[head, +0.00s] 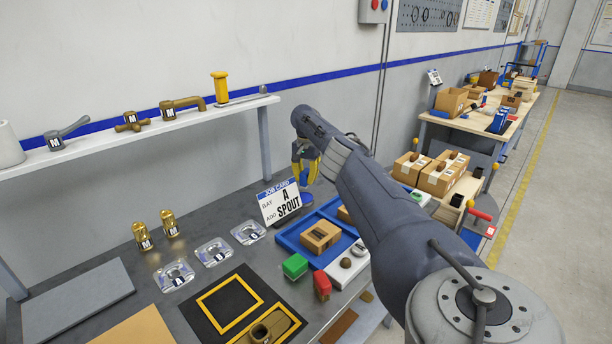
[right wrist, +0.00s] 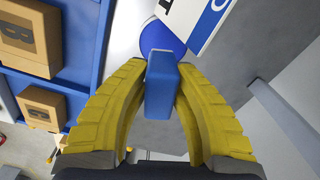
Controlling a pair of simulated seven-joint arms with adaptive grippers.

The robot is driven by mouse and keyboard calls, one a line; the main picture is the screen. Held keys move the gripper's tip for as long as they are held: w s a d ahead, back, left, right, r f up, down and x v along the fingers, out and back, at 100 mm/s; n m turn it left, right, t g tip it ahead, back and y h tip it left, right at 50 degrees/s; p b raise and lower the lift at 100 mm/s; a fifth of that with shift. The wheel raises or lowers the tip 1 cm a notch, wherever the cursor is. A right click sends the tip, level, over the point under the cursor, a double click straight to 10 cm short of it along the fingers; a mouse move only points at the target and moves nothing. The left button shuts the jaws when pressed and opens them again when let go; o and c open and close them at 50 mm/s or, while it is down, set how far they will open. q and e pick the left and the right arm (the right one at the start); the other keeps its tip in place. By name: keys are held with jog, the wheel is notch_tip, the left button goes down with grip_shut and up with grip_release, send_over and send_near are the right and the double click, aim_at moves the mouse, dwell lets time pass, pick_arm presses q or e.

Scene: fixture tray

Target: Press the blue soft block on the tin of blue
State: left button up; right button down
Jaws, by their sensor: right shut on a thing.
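My right gripper (head: 306,172) reaches down over the back of the grey bench, beside the job card. In the right wrist view its yellow fingers (right wrist: 160,95) are shut on the blue soft block (right wrist: 161,88), which sticks out past the fingertips. The round tin of blue (head: 308,201) sits on the bench below the gripper, just right of the card. In the right wrist view the tin (right wrist: 154,36) shows beyond the block's end, partly hidden by block and card. I cannot tell whether block and tin touch. My left gripper is not in view.
The job card (head: 281,204) stands close to the tin. A blue tray (head: 287,240) with cardboard boxes lies in front. A green block (head: 295,265) and a red block (head: 321,284) stand nearer. A white shelf (head: 95,144) with taps and a spout runs along the wall.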

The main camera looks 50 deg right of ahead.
aim_at(306, 197)
jog(key=shift+w+a, duration=0.1)
jog(key=shift+w, duration=0.05)
dwell(0.5)
jog(key=shift+a+r, duration=0.1)
jog(key=shift+r, duration=0.05)
jog(key=shift+w+r, duration=0.1)
jog(key=shift+r, duration=0.45)
jog(key=shift+s+r, duration=0.15)
jog(key=shift+s, duration=0.05)
jog(key=shift+s+f, duration=0.1)
jog(key=shift+f, duration=2.8)
jog(key=shift+f, duration=0.55)
dwell(3.0)
